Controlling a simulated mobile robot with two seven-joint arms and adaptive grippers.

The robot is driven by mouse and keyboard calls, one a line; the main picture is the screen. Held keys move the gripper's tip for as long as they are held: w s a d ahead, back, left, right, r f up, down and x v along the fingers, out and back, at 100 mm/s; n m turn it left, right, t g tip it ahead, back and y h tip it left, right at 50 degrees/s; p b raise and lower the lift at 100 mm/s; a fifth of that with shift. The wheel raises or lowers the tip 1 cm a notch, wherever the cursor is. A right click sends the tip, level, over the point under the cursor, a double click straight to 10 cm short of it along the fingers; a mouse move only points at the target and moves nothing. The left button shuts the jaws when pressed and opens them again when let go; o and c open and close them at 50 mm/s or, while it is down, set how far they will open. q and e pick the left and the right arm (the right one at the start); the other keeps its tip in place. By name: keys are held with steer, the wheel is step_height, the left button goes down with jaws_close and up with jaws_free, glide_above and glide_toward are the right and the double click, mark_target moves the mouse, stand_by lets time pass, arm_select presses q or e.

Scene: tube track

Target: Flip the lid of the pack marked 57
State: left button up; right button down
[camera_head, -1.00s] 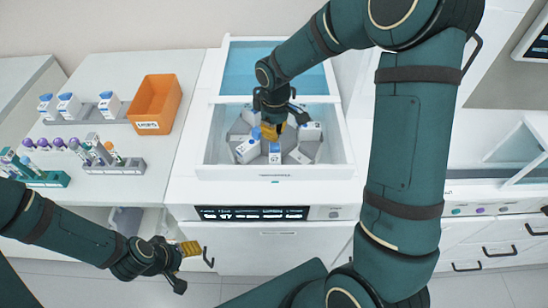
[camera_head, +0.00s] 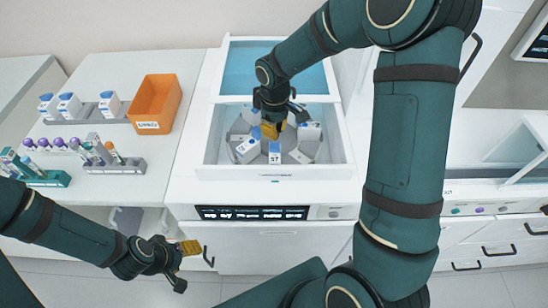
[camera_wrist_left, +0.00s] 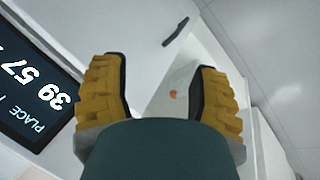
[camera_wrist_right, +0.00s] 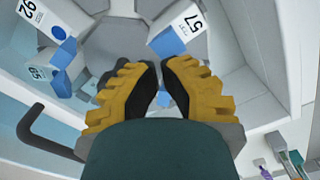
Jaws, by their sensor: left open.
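The pack marked 57 (camera_head: 275,157) is a white box with a blue part, at the front of the ring of packs in the open white chamber. In the right wrist view the pack marked 57 (camera_wrist_right: 184,25) is at the top, its blue part (camera_wrist_right: 167,43) facing the gripper. My right gripper (camera_head: 271,131) is above the ring, just behind this pack. Its fingers (camera_wrist_right: 158,75) are nearly together with a thin gap, apart from the pack and holding nothing visible. Whether the lid is up is unclear. My left gripper (camera_wrist_left: 163,80) is open and empty in front of the cabinet.
Other packs, such as 92 (camera_wrist_right: 42,18) and 65 (camera_wrist_right: 38,73), surround a grey hub. The chamber wall (camera_head: 208,150) encloses them. A display (camera_head: 252,213) is on the machine's front. An orange bin (camera_head: 153,104) and tube racks (camera_head: 115,167) stand on the left counter.

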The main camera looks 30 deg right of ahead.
mark_target(275, 147)
steer(key=shift+s, duration=0.15)
steer(key=shift+s+a+r, duration=0.25)
steer(key=shift+s+a, duration=0.05)
steer(key=shift+s, duration=0.25)
steer(key=shift+s+a+r, duration=0.25)
steer(key=shift+s, duration=0.25)
steer(key=shift+s+a+f, duration=0.1)
steer(key=shift+s, duration=0.1)
steer(key=shift+s+a+f+b, duration=0.15)
steer(key=shift+s+a+b, duration=0.1)
steer(key=shift+s, duration=0.15)
steer(key=shift+s+a+f+b, duration=0.15)
steer(key=shift+s+b, duration=0.1)
steer(key=shift+s, duration=0.15)
steer(key=shift+f+b, duration=1)
steer(key=shift+f, duration=0.25)
steer(key=shift+w, duration=0.1)
steer(key=shift+w+d+p, duration=0.2)
steer(key=shift+w+d, duration=0.1)
steer(key=shift+w, duration=0.25)
steer(key=shift+w+d+p, duration=0.2)
steer(key=shift+w+d, duration=0.1)
steer(key=shift+w, duration=0.25)
